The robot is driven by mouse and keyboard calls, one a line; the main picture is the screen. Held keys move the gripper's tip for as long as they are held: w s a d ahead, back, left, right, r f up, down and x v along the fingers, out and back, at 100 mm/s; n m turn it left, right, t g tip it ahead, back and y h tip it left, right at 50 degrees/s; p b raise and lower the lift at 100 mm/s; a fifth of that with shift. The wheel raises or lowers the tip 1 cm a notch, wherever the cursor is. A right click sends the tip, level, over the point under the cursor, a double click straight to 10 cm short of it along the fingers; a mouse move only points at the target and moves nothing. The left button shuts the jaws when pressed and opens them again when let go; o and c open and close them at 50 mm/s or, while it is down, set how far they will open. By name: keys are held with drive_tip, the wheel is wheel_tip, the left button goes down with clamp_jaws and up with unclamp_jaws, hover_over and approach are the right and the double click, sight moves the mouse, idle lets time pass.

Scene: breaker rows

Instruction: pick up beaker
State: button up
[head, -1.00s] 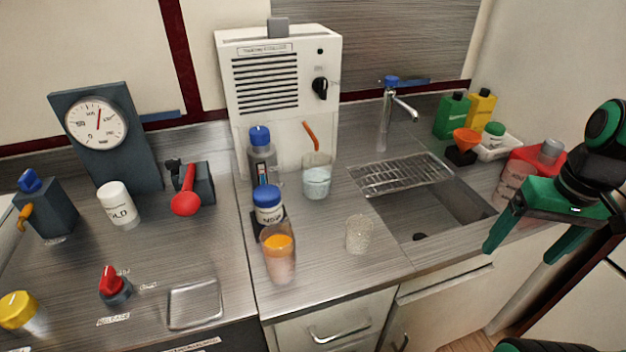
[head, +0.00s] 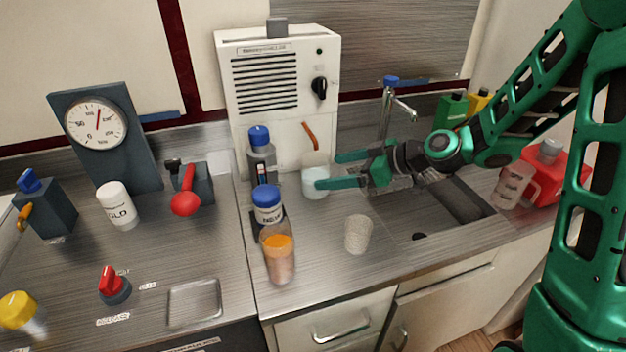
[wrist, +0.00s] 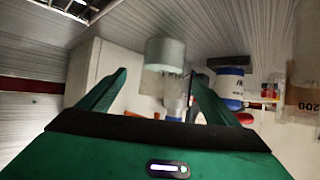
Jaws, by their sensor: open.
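The beaker (head: 315,181) is a clear glass with pale, bluish-white liquid, standing upright on the counter in front of the white cabinet. An orange-brown rod (head: 310,135) shows just above it. My green gripper (head: 328,170) reaches in from the right with its fingers open at the beaker's right side; one fingertip overlaps it in the head view, and I cannot tell whether they touch. In the wrist view the beaker (wrist: 165,62) appears upside down, between and beyond the open fingertips (wrist: 157,92). Nothing is held.
A blue-capped jar (head: 268,203) and a glass with orange liquid (head: 278,258) stand close to the left and front. A frosted cup (head: 357,235) stands in front of my gripper. The sink (head: 455,200) lies to the right, and the white cabinet (head: 280,95) stands behind.

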sight(304, 174)
drive_tip(key=x, duration=0.5)
drive_tip(key=shift+s, duration=0.1)
drive_tip(key=shift+a+r+x, duration=0.1)
drive_tip(key=shift+x, duration=1.2)
drive_tip(key=shift+a+r+x, duration=0.15)
drive_tip(key=shift+x, duration=1.15)
drive_tip(key=shift+s+d, duration=0.1)
drive_tip(key=shift+s, duration=0.05)
drive_tip(key=c, duration=1.2)
drive_tip(key=shift+c, duration=0.6)
drive_tip(key=shift+r, duration=0.25)
